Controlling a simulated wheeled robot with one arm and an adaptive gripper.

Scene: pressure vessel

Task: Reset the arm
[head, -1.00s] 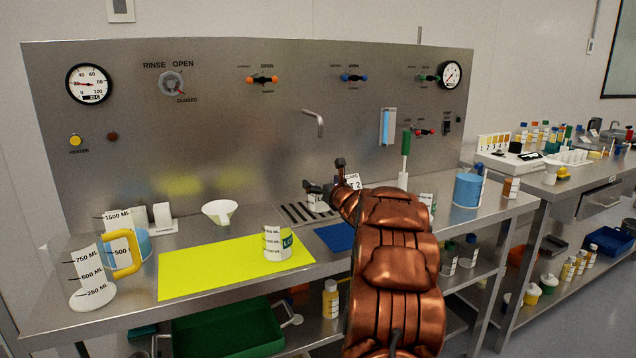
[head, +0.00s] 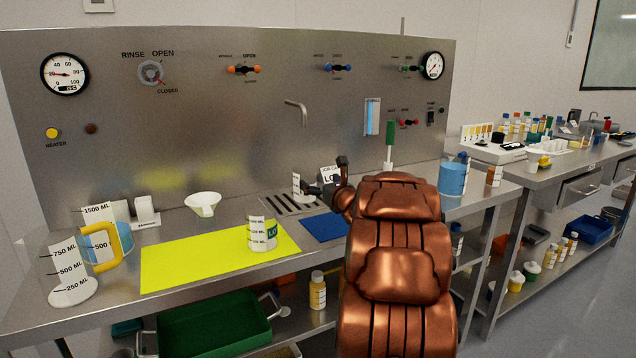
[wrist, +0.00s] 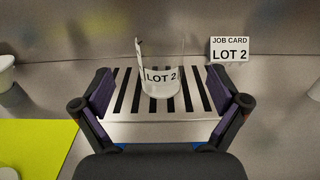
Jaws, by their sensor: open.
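My gripper (head: 324,187) is at the end of my copper-coloured arm, over the bench near the drain grate. In the wrist view its two dark, purple-padded fingers (wrist: 160,88) are spread wide with nothing held. A clear beaker labelled LOT 2 (wrist: 160,82) stands upright on the slotted grate (wrist: 125,100), seen between the fingers and touching neither. In the head view the beaker (head: 297,187) shows just left of the gripper. The LOT 2 job card (wrist: 230,50) stands behind, to the right. My arm hides part of the bench.
Another labelled beaker (head: 262,234) stands on the yellow mat (head: 195,262). A blue mat (head: 325,227) lies in front of the grate. A measuring jug (head: 72,275), a white funnel (head: 203,203) and a blue container (head: 452,178) stand on the bench. The faucet (head: 297,112) overhangs the grate.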

